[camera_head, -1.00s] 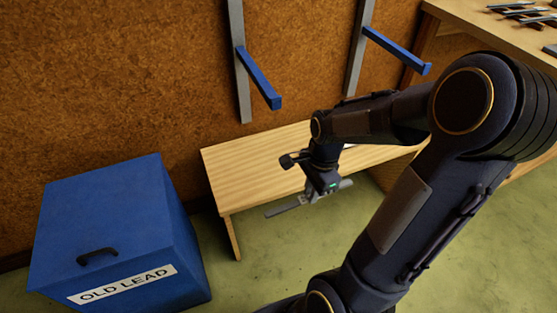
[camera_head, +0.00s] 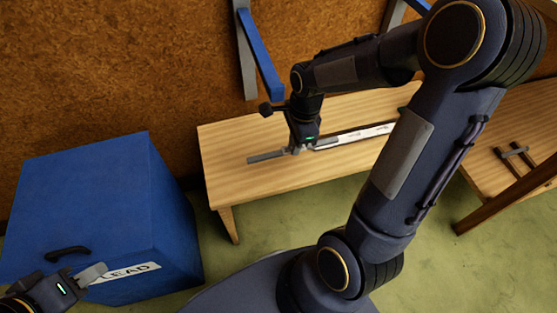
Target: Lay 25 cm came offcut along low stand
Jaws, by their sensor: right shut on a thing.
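The low stand (camera_head: 240,182) is a pale wooden bench against the brown wall. My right gripper (camera_head: 298,151) is over the stand's left half, pointing down and shut on the grey came offcut (camera_head: 265,157). The offcut runs roughly along the stand, its left end clear of the gripper and its middle hidden by it. I cannot tell if it touches the top. My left gripper (camera_head: 92,274) shows at the lower left, in front of the blue box; its finger opening is unclear.
A long pale strip (camera_head: 365,133) lies on the stand, partly behind my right arm. A blue lead box (camera_head: 85,195) stands left of the stand. A blue rack arm (camera_head: 260,55) juts from the wall above. A wooden table (camera_head: 500,135) with small dark pieces is at right.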

